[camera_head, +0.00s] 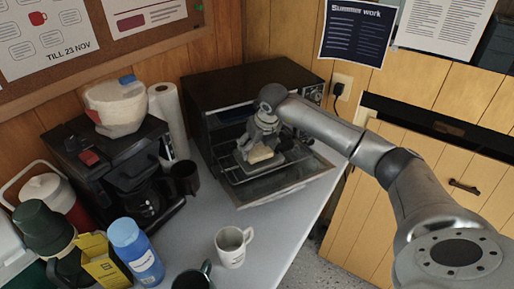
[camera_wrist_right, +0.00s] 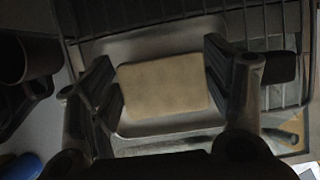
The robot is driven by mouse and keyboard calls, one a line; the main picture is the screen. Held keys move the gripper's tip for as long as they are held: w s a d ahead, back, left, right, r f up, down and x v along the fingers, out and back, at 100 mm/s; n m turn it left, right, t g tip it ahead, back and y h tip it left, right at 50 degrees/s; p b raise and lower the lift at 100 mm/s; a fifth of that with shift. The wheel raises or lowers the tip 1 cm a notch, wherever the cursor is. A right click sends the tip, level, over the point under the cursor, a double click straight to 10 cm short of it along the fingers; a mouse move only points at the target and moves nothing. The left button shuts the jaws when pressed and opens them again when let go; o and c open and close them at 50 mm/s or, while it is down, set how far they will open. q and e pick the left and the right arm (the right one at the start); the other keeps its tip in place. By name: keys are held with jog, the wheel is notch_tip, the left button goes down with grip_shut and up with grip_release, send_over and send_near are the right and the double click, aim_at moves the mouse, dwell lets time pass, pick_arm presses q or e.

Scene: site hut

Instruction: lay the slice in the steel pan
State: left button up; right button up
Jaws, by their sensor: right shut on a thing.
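My right gripper (camera_head: 264,140) is at the mouth of the toaster oven (camera_head: 232,84), whose door is folded down. It is shut on the pale tan slice (camera_head: 260,154), which also shows flat between the two fingers in the right wrist view (camera_wrist_right: 163,86). The steel pan (camera_wrist_right: 165,127) lies beneath the slice in the wrist view, its rim showing around it. I cannot tell whether the slice touches the pan. In the head view the gripper hides much of the pan. My left gripper is not in view.
Wire rack bars (camera_wrist_right: 275,45) surround the pan. The open oven door (camera_head: 285,184) juts over the counter (camera_head: 292,222). A coffee maker (camera_head: 105,165), a dark mug (camera_head: 185,178) and a paper roll (camera_head: 168,115) stand left. A white mug (camera_head: 232,246) and blue bottle (camera_head: 135,252) stand nearer.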

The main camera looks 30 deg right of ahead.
jog(key=shift+f, duration=0.55)
jog(key=shift+f, duration=0.15)
jog(key=o, duration=0.7)
jog(key=shift+c, duration=0.2)
jog(key=shift+r, duration=0.3)
jog(key=v, duration=1.1)
jog(key=shift+s+r+b, duration=0.25)
jog(key=shift+r+b, duration=0.1)
